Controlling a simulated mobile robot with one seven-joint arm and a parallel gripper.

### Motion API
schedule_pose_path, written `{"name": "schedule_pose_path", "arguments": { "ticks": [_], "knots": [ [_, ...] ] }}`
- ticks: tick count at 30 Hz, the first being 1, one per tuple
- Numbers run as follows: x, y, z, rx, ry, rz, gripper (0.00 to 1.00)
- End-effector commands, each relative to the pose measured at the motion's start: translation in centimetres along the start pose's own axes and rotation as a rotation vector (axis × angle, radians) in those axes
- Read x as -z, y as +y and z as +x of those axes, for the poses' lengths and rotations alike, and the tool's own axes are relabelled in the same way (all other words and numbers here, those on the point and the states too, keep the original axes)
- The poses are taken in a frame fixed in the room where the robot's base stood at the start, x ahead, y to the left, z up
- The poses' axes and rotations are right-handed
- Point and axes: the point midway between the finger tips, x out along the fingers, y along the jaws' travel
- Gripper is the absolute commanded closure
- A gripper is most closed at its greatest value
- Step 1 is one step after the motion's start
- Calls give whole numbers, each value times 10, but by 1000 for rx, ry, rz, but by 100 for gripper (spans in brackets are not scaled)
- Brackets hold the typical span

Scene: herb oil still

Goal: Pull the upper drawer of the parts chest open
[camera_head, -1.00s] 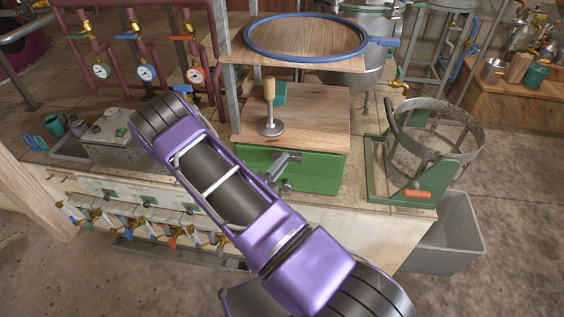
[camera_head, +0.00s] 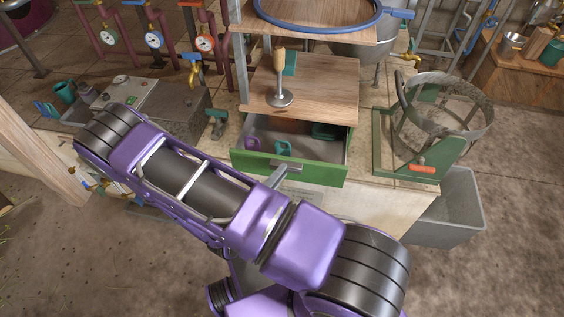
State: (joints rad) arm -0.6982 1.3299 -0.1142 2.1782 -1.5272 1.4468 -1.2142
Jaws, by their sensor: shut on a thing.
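The parts chest has a wooden top (camera_head: 325,95), and its green-fronted drawer (camera_head: 325,174) stands pulled out towards me. Inside it I see a purple piece (camera_head: 252,143), a teal piece (camera_head: 283,148) and a dark green piece (camera_head: 322,131). The grey handle (camera_head: 293,167) sits at the middle of the drawer front. My gripper (camera_head: 279,174) is shut on this handle, its tip showing just above my purple arm. My arm hides the rest of the gripper and whatever lies below the drawer front.
A wooden-handled press tool (camera_head: 280,85) stands on the chest top, under a shelf with a blue hoop (camera_head: 318,12). Right of the chest is a green stand with a metal ring (camera_head: 405,160). A grey bin (camera_head: 450,215) stands beside the bench; floor right of it is clear.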

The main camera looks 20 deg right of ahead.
Motion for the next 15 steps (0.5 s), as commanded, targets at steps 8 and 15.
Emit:
{"name": "schedule_pose_path", "arguments": {
  "ticks": [8, 15],
  "knots": [
    [7, 8, -17, -21, 1, -6, 100],
    [8, 8, -19, -22, 0, -5, 100]
  ]
}}
